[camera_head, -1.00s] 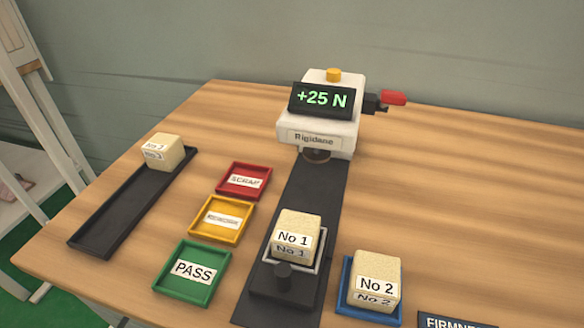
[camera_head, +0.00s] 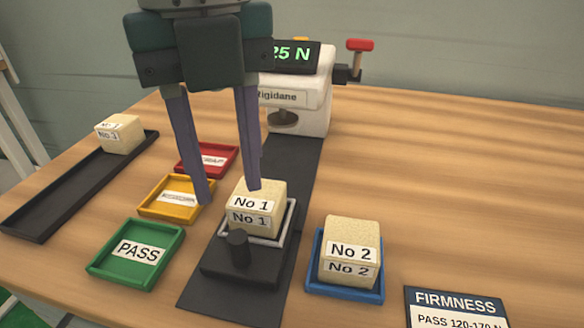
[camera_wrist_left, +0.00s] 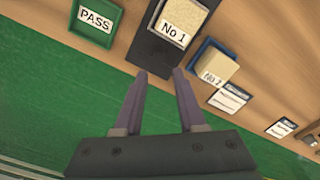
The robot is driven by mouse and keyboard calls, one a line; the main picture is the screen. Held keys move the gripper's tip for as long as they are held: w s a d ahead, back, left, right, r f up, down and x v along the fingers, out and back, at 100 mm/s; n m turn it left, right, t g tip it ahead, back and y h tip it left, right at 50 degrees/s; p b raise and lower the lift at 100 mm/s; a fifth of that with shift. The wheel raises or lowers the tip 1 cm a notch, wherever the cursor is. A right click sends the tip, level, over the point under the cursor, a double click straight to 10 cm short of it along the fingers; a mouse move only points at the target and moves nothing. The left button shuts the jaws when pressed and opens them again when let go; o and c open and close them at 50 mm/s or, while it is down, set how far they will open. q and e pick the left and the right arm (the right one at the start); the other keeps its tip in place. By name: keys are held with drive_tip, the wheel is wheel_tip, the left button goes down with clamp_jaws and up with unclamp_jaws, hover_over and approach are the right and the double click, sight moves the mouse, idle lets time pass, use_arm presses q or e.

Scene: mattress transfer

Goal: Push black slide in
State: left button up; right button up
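The black slide (camera_head: 240,268) sits at the near end of a dark track (camera_head: 290,165), with an upright black knob (camera_head: 237,247) at its front. Foam block No 1 (camera_head: 255,205) rests in the slide's light square frame. My left gripper (camera_head: 228,195) is open and empty, fingers pointing down, appearing in front of and above block No 1. In the left wrist view my left gripper (camera_wrist_left: 159,72) is open with block No 1 (camera_wrist_left: 182,20) beyond its fingertips. The white Rigidane tester (camera_head: 300,95) stands at the track's far end, partly hidden by my gripper. My right gripper is out of view.
Green PASS (camera_head: 175,238), yellow (camera_head: 150,210) and red (camera_head: 232,160) trays lie left of the track. Block No 2 (camera_head: 350,240) sits in a blue tray (camera_head: 312,272) to the right. A long black tray (camera_head: 40,200) holds block No 3 (camera_head: 120,133).

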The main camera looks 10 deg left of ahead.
sight(237, 237)
use_arm(q)
wheel_tip(237, 237, down, 10)
drive_tip(key=shift+r+b, duration=0.15)
drive_tip(key=shift+b, duration=1)
clamp_jaws()
drive_tip(key=shift+r, duration=0.1)
idle(0.6)
